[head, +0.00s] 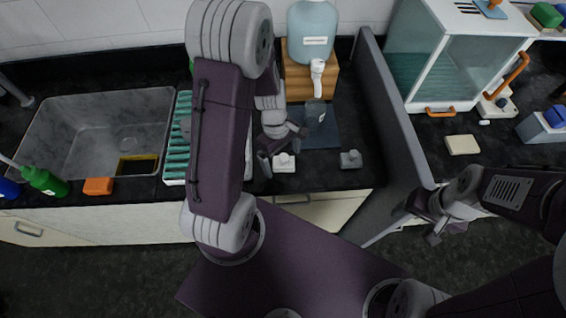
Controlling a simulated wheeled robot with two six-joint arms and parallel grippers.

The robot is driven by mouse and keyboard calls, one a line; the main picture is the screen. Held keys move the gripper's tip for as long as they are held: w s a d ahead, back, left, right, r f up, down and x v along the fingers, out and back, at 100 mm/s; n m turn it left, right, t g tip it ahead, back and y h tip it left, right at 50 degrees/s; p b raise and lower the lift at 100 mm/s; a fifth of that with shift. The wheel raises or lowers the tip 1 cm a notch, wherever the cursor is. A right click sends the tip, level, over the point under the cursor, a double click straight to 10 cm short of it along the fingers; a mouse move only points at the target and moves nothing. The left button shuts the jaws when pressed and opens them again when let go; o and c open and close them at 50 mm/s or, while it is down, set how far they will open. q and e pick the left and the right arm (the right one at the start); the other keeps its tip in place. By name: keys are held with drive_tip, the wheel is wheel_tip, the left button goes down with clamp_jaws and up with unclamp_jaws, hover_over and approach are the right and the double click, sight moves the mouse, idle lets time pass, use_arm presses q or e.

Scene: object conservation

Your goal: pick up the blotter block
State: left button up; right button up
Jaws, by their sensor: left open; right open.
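Two small knobbed blocks stand near the front edge of the dark counter: a white block (284,164) and a grey block (351,160). I cannot tell for sure which is the blotter block. My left gripper (280,153) is open, pointing down just above and behind the white block, with its fingers close around the knob area; I cannot tell if they touch it. The grey block stands apart, to the right of it. My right gripper (432,232) is open and empty, low at the right, in front of the counter and away from both blocks.
A grey upright partition (390,120) stands right of the blocks. Behind are a dark blue mat (322,135) and a jug (313,30) on a wooden stand (297,80). A sink (85,125) lies left. A cream block (462,145) lies beyond the partition.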

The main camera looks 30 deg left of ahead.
use_arm(q)
drive_tip(key=shift+d+f, duration=0.1)
drive_tip(key=shift+f, duration=0.5)
drive_tip(key=shift+w+d, duration=0.1)
drive_tip(key=shift+w, duration=0.05)
drive_tip(key=c, duration=1.2)
drive_tip(key=shift+c, duration=1.1)
drive_tip(key=shift+r, duration=0.5)
wheel_tip(320, 180, up, 3)
drive_tip(key=shift+f+p, duration=0.1)
drive_tip(key=shift+p, duration=0.35)
drive_tip(key=s+d+r+p, duration=0.1)
drive_tip(key=s+d+r, duration=0.6)
drive_tip(key=d, duration=0.2)
drive_tip(key=shift+d, duration=0.2)
drive_tip(key=shift+r, duration=0.1)
